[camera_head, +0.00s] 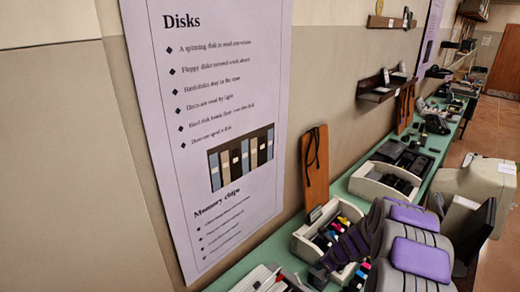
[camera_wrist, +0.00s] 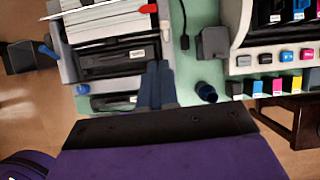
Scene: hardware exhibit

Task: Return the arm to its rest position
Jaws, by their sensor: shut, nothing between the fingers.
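My arm, with grey links and purple pads, shows at the lower right in the camera_head view, bent over the edge of the green table (camera_head: 241,269). My gripper (camera_head: 318,277) is small and dark at its far end, in front of a white tray. In the camera_wrist view my gripper (camera_wrist: 157,70) points at the table, its two blue-grey fingers together and empty. I cannot tell whether the fingertips touch anything.
A white tray (camera_head: 301,243) of colored ink cartridges (camera_wrist: 285,55) is close by. A dark device with papers (camera_wrist: 115,50) and a small grey block with a cable (camera_wrist: 213,43) are near the fingers. A beige monitor (camera_head: 475,185) stands at the right, with open floor beyond.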

